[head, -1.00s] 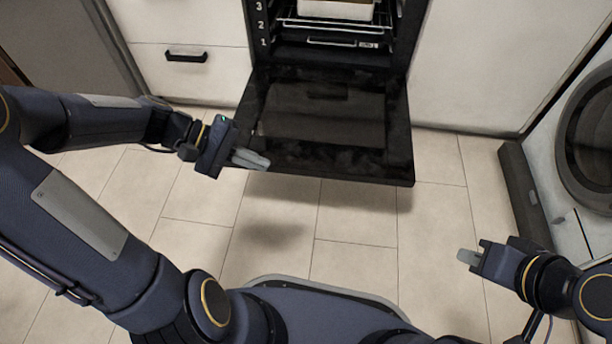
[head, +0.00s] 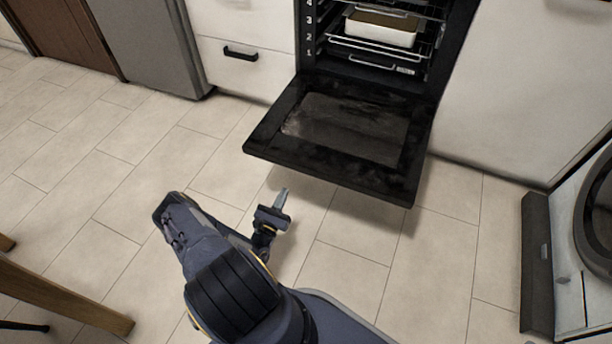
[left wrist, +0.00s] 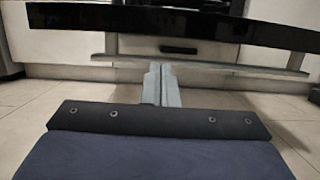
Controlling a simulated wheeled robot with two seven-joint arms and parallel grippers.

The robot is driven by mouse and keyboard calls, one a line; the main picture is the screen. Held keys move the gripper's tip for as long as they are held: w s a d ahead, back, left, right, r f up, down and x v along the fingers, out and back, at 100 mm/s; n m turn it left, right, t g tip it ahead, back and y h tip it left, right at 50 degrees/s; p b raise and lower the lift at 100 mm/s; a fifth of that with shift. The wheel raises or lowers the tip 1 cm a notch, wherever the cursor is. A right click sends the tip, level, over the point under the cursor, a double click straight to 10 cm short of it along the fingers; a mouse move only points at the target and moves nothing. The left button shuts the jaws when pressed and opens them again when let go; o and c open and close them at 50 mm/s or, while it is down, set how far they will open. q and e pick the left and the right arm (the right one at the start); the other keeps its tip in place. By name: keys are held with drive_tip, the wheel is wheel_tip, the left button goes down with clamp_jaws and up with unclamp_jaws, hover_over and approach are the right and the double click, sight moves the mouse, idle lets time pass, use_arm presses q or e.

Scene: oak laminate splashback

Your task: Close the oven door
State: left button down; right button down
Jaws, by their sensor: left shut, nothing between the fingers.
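The black oven door (head: 345,132) hangs open, about level, in front of the oven (head: 385,50) in the head view. My left gripper (head: 281,198) is shut and empty, in front of the door's near left edge and apart from it in that view. In the left wrist view the gripper's fingers (left wrist: 161,84) are together and point toward the door's edge (left wrist: 175,22), which spans the picture above them. My right gripper is out of view.
A white dish (head: 382,27) stands on a rack inside the oven. A drawer with a black handle (head: 240,53) is left of the oven. A round-doored appliance (head: 597,215) stands at right, and wooden legs (head: 65,298) at lower left. The tiled floor between is clear.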

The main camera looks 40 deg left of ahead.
use_arm(q)
drive_tip(key=b+x, duration=0.3)
drive_tip(key=x, duration=0.6)
drive_tip(key=shift+w, duration=0.35)
drive_tip(key=shift+a, duration=0.15)
